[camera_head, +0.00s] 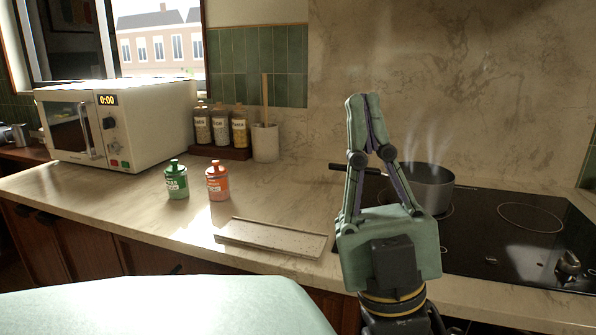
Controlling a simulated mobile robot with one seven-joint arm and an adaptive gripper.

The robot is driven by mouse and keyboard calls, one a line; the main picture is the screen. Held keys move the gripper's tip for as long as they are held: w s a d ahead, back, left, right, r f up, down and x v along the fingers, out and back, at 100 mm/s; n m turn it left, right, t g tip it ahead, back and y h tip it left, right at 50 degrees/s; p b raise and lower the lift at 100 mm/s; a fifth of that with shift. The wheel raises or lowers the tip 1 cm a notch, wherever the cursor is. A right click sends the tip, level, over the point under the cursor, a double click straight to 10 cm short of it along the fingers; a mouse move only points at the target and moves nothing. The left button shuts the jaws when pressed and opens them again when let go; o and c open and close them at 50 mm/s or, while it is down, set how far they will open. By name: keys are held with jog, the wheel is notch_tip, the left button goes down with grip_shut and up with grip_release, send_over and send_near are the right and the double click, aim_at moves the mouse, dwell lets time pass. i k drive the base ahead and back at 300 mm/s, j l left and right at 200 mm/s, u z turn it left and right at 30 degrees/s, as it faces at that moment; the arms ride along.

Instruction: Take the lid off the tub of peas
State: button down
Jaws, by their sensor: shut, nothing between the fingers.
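Two small lidded tubs stand upright on the counter. The green tub (176,183) has a green lid (174,164) with a knob, seated on top. The orange tub (218,186) stands just to its right with its own orange lid (216,168) on. The labels are too small to read, so I cannot tell by text which one holds peas; the green one matches peas in colour. My gripper (363,99) is shut and empty, fingers pointing up, to the right of both tubs and well apart from them.
A flat speckled tray (272,238) lies near the counter's front edge. A steaming pot (428,188) stands on the black hob (500,240), its handle pointing left. A microwave (120,125), several jars in a rack (220,153) and a utensil crock (265,143) stand behind.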

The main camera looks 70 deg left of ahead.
aim_at(175, 169)
jog(key=u, duration=2.75)
jog(key=j+z, duration=0.95)
jog(key=j, duration=0.2)
jog(key=k+j+z, duration=0.2)
jog(key=j+z, duration=0.3)
jog(key=i, duration=0.95)
